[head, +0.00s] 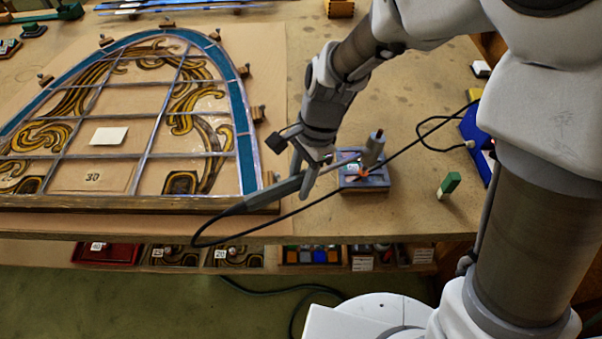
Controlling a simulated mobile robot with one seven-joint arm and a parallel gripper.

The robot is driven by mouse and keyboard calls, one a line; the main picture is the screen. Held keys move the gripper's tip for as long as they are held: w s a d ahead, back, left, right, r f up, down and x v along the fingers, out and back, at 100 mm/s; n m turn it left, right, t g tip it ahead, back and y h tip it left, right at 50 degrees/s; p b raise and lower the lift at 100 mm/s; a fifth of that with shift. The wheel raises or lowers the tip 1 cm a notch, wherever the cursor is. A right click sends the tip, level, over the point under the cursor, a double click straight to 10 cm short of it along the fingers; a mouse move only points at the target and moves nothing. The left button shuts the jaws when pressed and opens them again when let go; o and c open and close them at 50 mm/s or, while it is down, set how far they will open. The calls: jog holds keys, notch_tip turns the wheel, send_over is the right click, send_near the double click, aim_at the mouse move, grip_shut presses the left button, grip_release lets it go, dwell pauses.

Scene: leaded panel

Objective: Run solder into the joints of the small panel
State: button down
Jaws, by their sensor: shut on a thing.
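My gripper (305,182) is shut on a dark soldering iron (273,194). The iron lies slanted, with its cable end at the lower left and its thin front end pointing right. A small dark blue-grey block (372,184) with coloured patches on top sits just right of my gripper; it may be the small panel or its holder. A grey upright cylinder (374,147) stands on or behind it. The iron's tip points towards this block; I cannot tell whether it touches. Joints and solder are too small to make out.
A large arched leaded panel (148,140) with a blue border fills the left of the bench (420,190). The iron's black cable (210,238) loops below and runs right towards a blue unit (474,132). A green-and-white block (448,186) stands at right. Trays sit under the bench.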

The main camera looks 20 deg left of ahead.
jog(key=shift+f, duration=0.6)
dwell(1.8)
dwell(0.8)
jog(key=p+v, duration=0.1)
jog(key=v, duration=0.1)
jog(key=p+v, duration=0.2)
jog(key=s+a+p+v, duration=0.1)
jog(key=p+v, duration=0.1)
jog(key=shift+r, duration=0.25)
dwell(1.3)
